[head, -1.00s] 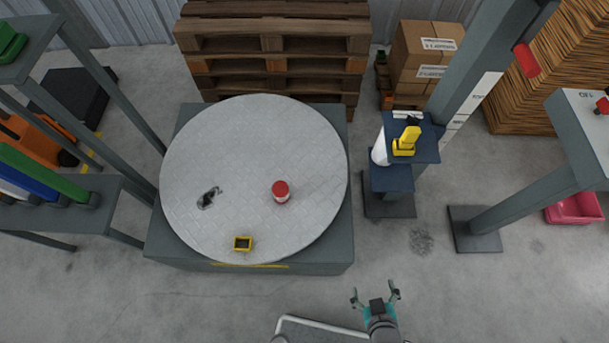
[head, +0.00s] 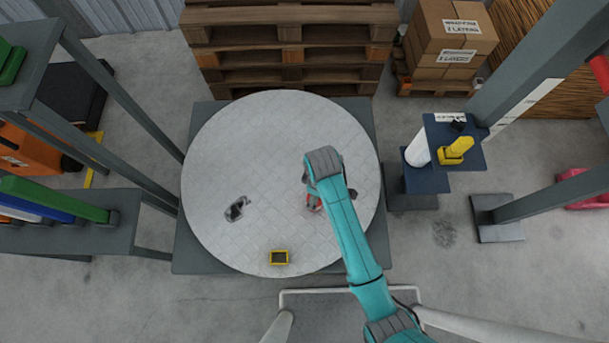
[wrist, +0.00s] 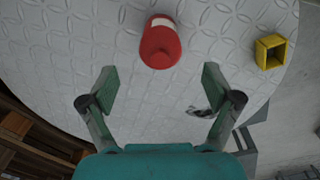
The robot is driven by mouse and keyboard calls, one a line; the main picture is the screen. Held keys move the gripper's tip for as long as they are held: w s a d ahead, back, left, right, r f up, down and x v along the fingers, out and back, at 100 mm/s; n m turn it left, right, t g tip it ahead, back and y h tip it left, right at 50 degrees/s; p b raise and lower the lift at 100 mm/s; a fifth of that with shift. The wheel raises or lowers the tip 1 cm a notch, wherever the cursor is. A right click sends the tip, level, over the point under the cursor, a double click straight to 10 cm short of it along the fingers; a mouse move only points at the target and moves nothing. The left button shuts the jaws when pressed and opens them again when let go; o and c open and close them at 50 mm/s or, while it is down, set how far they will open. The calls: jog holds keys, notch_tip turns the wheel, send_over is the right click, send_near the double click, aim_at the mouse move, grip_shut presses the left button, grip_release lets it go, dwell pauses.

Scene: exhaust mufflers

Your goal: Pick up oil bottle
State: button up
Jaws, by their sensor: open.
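A red bottle with a white band (wrist: 160,43) stands on the round, pale turntable (wrist: 85,40). It is the only thing in view that could be the oil bottle. In the head view the bottle (head: 313,204) is mostly hidden by my arm and gripper. My gripper (wrist: 159,72) is open and empty, its two fingers spread apart. In the wrist view the bottle lies just beyond the fingertips, roughly centred between them. My gripper is over the right part of the turntable, and its fingers are hard to make out in the head view.
A small yellow open box (head: 279,257) sits near the turntable's front edge. A small dark object (head: 237,209) lies left of the bottle. Pallets (head: 290,45) stand behind. A blue stand (head: 428,178) with a yellow tool (head: 455,151) is at right, a rack (head: 70,215) at left.

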jog(key=shift+w+a+f, duration=0.15)
jog(key=shift+a, duration=0.05)
jog(key=shift+f, duration=5.2)
jog(key=c, duration=1.3)
